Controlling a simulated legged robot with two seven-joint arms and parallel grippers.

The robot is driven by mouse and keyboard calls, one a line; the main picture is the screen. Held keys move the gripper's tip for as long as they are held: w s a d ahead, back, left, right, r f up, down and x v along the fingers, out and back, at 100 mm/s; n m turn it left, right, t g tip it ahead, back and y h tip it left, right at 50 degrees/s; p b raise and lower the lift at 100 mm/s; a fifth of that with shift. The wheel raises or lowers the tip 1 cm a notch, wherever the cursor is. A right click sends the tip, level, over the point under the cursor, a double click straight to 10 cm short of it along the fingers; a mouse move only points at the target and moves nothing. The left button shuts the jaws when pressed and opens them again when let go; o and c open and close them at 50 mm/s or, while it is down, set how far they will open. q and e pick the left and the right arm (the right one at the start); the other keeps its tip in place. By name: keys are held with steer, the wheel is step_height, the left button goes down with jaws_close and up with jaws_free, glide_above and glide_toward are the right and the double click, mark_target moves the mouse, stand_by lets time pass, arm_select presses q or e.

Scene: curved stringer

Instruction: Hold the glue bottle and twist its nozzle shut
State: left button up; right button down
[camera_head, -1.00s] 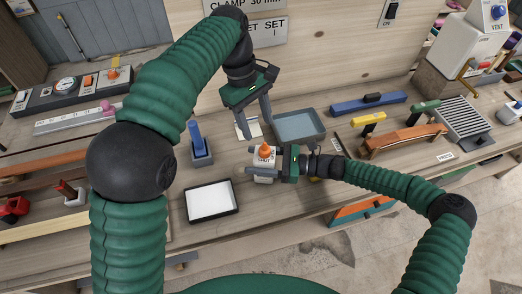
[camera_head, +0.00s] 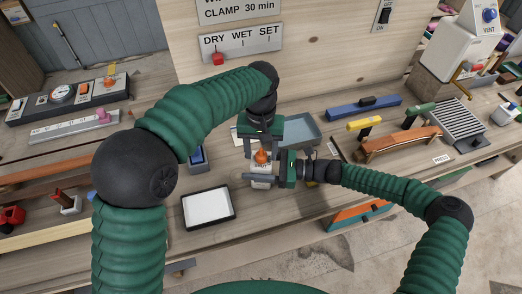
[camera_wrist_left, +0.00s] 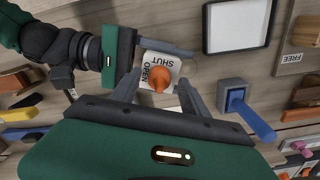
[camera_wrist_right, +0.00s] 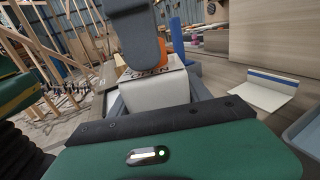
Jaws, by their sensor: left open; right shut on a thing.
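The glue bottle (camera_head: 261,181) is white with an orange nozzle (camera_head: 262,157) and stands upright on the bench. In the left wrist view its top (camera_wrist_left: 152,63) carries the words OPEN and SHUT around the orange nozzle (camera_wrist_left: 158,84). My right gripper (camera_head: 262,179) is shut on the bottle's body from the right; the white body also shows between its fingers in the right wrist view (camera_wrist_right: 156,92). My left gripper (camera_head: 262,146) points down from above, open, its fingers on either side of the nozzle. Whether they touch it I cannot tell.
A black-rimmed white tray (camera_head: 183,213) lies to the left of the bottle. A blue-handled tool in a grey holder (camera_wrist_left: 234,88) stands near it. A grey-blue tray (camera_head: 316,142) lies behind the bottle. A curved wooden piece (camera_head: 400,142) lies to the right.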

arm_select(q)
steer(key=shift+f, duration=0.2)
jaws_close()
